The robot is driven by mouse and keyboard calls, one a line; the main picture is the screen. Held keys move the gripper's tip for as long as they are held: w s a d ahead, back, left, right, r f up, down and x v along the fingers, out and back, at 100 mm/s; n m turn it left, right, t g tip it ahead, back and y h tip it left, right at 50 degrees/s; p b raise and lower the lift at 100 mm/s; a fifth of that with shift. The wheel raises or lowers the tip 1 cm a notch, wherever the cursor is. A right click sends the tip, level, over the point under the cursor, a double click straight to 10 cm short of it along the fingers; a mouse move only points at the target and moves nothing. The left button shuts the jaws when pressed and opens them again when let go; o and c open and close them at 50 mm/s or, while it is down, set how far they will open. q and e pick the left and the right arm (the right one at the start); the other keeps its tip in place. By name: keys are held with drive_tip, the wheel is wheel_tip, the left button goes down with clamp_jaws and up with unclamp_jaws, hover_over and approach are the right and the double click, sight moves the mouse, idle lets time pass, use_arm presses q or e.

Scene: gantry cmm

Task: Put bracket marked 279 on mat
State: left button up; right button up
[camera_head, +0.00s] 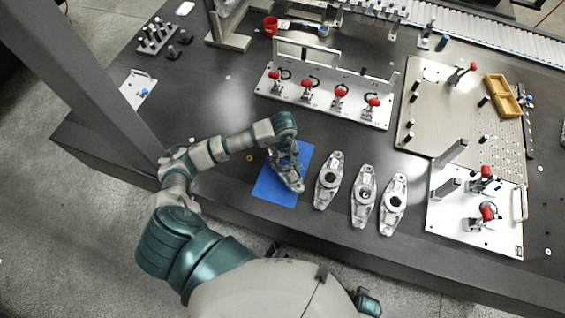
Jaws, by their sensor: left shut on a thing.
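The blue mat (270,189) lies on the dark table in front of me, partly covered. My left gripper (284,160) is over the mat, shut on a grey metal bracket (291,181). This bracket is at the mat's right part; I cannot tell whether it touches the mat. Three similar brackets lie in a row right of the mat: a near one (329,180), a middle one (364,196) and a far right one (394,204). The markings are too small to read. My right gripper is not in view.
A white fixture with red-handled clamps (325,107) stands behind the mat. A white clamp plate (475,222) and a beige pegged plate (465,110) stand at the right. A red mug (270,25) is at the back. The table left of the mat is mostly clear.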

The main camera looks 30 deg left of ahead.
sight(282, 163)
use_arm(q)
drive_tip(key=shift+d+f, duration=0.15)
drive_tip(key=shift+d, duration=0.05)
wheel_tip(282, 163, down, 2)
drive_tip(key=shift+d+f, duration=0.15)
drive_tip(key=shift+f, duration=0.3)
drive_tip(key=shift+a+f, duration=0.1)
drive_tip(key=shift+a, duration=0.45)
drive_tip(key=o, duration=1.7)
drive_tip(key=shift+a, duration=0.1)
drive_tip(key=shift+c, duration=0.2)
drive_tip(key=shift+o, duration=0.4)
drive_tip(key=shift+a+f, duration=0.1)
drive_tip(key=shift+d, duration=0.45)
drive_tip(key=shift+d+r, duration=0.1)
drive_tip(key=shift+r, duration=0.25)
wheel_tip(282, 163, up, 12)
drive_tip(key=shift+f+p, duration=0.2)
drive_tip(key=shift+p, duration=0.1)
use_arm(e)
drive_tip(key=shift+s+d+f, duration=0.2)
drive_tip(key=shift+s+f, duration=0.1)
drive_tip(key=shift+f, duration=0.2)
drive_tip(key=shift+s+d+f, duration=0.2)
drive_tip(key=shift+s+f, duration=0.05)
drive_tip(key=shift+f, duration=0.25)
